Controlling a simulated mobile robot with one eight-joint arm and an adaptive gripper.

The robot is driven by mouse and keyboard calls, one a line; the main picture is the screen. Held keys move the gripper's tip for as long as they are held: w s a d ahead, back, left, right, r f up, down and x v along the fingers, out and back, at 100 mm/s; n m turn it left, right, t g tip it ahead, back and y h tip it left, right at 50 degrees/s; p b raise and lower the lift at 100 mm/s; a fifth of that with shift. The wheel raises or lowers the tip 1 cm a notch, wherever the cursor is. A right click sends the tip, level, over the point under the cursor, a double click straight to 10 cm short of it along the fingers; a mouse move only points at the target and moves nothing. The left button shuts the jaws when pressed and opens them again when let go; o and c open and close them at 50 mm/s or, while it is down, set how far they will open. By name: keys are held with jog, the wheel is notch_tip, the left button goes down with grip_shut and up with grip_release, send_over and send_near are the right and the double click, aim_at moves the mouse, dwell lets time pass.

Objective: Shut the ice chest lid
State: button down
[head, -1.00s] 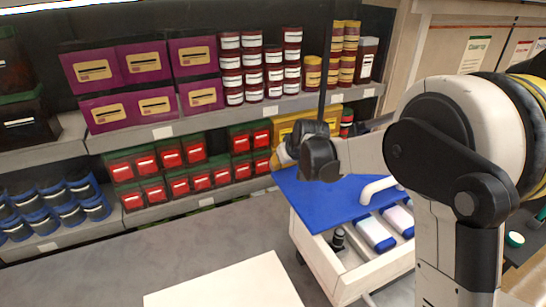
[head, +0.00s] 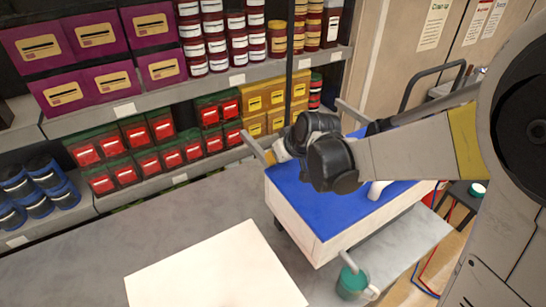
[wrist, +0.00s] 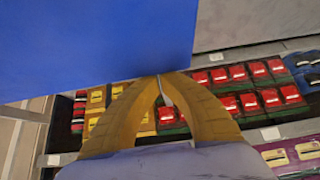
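The ice chest (head: 340,235) is a white box on a cart in the head view. Its flat blue lid (head: 290,185) lies over the visible top, and no opening shows along the front edge. A white handle (head: 376,190) on the lid is partly hidden by my arm. My gripper (head: 283,150) is at the lid's far left edge, mostly hidden behind my wrist. In the wrist view, the tan fingers of my gripper (wrist: 160,78) meet at their tips with nothing clearly held. The blue lid (wrist: 90,45) fills the upper left there, close to the fingertips; contact is unclear.
Shelves behind hold purple boxes (head: 97,33), red-and-green packs (head: 135,130) and yellow boxes (head: 262,98). A teal mug (head: 352,283) stands on the cart's lower shelf. A white surface (head: 215,270) is at the front.

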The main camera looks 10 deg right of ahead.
jog(key=shift+s+d, duration=0.1)
jog(key=shift+s, duration=0.15)
